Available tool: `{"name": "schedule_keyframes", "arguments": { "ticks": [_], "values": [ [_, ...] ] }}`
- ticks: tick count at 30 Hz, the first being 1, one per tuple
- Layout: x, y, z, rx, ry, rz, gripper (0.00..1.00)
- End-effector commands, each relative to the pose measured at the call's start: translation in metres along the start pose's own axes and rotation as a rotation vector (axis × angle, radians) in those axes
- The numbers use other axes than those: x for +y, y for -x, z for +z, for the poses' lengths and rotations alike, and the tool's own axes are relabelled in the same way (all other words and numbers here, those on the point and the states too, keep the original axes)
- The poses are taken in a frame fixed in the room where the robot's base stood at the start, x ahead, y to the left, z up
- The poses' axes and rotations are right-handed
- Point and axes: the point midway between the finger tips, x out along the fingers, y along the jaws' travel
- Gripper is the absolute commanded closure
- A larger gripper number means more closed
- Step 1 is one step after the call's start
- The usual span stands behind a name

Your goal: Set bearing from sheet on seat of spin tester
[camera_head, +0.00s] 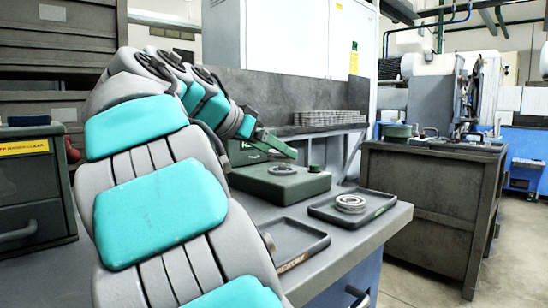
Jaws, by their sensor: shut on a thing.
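The spin tester (285,187) is a low green box on the bench. A small grey round part, its seat or a ring on it, shows on its top; I cannot tell which. A silver bearing (350,203) lies flat on the dark right-hand sheet (378,208). My wrist (238,120) reaches down behind the arm's bend to the tester's back left. A green piece there overhangs the tester; my fingers and what they hold cannot be made out.
A grey bench (345,240) carries the tester and sheets, with a low dark back wall behind. A stack of grey parts (328,118) sits at the back. A green cabinet (30,190) stands left. Another workbench (425,195) stands right, across a floor gap.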

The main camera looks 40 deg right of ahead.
Motion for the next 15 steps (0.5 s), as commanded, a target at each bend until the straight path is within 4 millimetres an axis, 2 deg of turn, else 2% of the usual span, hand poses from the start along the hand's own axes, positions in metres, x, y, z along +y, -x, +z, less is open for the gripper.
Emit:
{"name": "schedule_keyframes", "arguments": {
  "ticks": [1, 9, 15],
  "values": [
    [-0.010, -0.007, -0.007, -0.001, 0.004, 0.002, 0.96],
    [-0.055, -0.050, -0.025, -0.001, 0.004, 0.001, 0.96],
    [-0.076, -0.070, -0.030, 0.002, 0.003, -0.001, 0.96]
  ]
}}
